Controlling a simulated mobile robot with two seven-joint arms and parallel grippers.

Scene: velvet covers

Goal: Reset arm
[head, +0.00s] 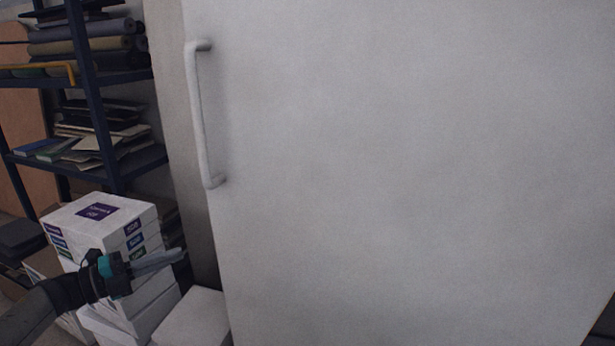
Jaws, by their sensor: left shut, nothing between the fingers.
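My left gripper (158,260) shows at the lower left of the head view, its arm coming in from the bottom left corner. Its grey fingers are together, point right and hold nothing. It appears in front of a stack of white boxes; whether it touches them cannot be told. My right gripper does not show.
A large pale door or panel (400,180) with a vertical handle (200,115) fills the middle and right. A dark metal shelf (92,95) with rolls and papers stands at the left. White boxes (75,220) are stacked below it, with another white box (195,318) beside the panel.

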